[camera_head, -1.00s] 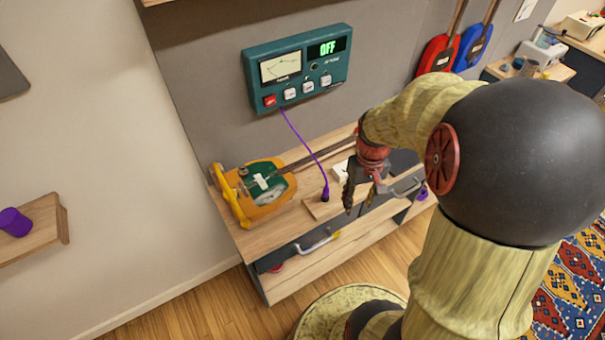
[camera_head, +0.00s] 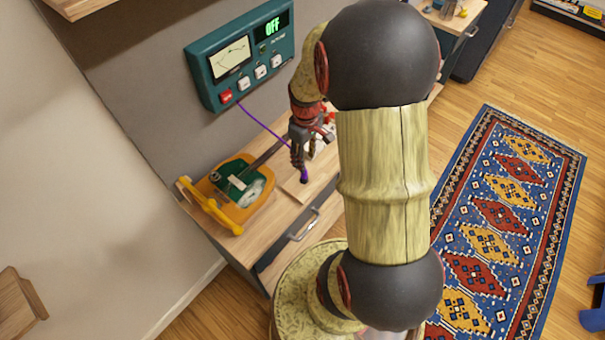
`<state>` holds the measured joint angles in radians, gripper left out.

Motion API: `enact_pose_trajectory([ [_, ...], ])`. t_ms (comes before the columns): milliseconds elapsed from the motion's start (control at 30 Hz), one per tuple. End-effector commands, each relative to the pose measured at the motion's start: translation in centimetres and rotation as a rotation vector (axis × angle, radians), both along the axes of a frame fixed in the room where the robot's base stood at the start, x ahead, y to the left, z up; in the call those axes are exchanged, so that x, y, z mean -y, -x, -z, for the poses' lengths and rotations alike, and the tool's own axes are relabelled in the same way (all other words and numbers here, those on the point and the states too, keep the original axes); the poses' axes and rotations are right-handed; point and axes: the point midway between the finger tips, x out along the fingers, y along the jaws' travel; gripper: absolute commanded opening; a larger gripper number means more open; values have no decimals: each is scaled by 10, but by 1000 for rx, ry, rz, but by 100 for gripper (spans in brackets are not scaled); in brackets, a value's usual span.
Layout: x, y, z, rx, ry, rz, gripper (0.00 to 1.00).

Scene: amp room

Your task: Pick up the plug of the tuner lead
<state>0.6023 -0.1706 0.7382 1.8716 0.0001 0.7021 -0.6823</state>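The purple plug of the tuner lead (camera_head: 303,175) stands upright on a light wooden block on the cabinet top. Its upper part is hidden by my gripper (camera_head: 299,164). My gripper points down, its fingers right at the plug. The picture is too small to show whether the fingers are closed on it or only around it. The thin purple lead (camera_head: 262,122) runs from the green tuner box (camera_head: 208,82) on the wall down behind my gripper. The tuner's display reads OFF.
An orange and green stringed instrument (camera_head: 243,185) lies on the cabinet (camera_head: 268,240), left of the plug, its neck reaching behind my gripper. A white item (camera_head: 318,146) is close to my gripper's right. A drawer handle (camera_head: 303,225) juts from the cabinet front.

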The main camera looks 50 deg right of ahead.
Motion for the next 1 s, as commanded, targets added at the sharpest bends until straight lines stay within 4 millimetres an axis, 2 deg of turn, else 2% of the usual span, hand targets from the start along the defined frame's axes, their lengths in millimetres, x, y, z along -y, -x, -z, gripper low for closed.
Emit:
enact_pose_trajectory([
  [33,-1,1,8,-2,-2,0,38],
  [267,-4,1,25,-2,-1,0,38],
  [533,-8,2,62,-2,-1,1,38],
  [800,-8,2,64,0,0,1,38],
  [1000,-8,2,64,0,0,2,26],
])
